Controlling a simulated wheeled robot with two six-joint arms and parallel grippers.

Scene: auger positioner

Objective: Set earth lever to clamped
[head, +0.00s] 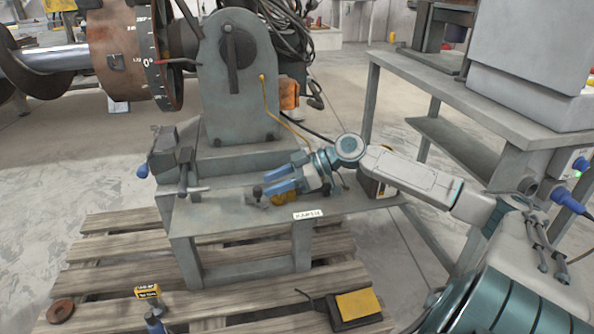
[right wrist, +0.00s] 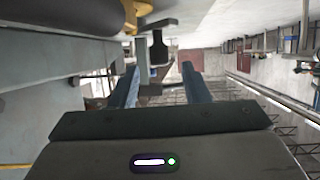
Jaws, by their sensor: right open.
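My right gripper (head: 270,182) reaches in from the right, low over the grey bench (head: 228,222) of the positioner. Its blue fingers are apart and point left. A small dark lever (head: 257,192), which seems to be the earth lever, stands at the fingertips. In the right wrist view a dark T-shaped lever (right wrist: 158,50) shows between the two open fingers (right wrist: 162,82), with a gap on each side. A yellow part (right wrist: 138,12) is beside it; a yellow-orange part (head: 284,198) also shows under the gripper in the head view. I cannot tell the lever's setting.
A vise-like clamp (head: 178,165) with a blue knob is left on the bench. The upright plate (head: 236,85) carries the drum (head: 125,50) and auger; a yellow cable runs down from it. A steel table (head: 485,100) stands right. A foot pedal (head: 355,305) lies on the pallet (head: 110,255).

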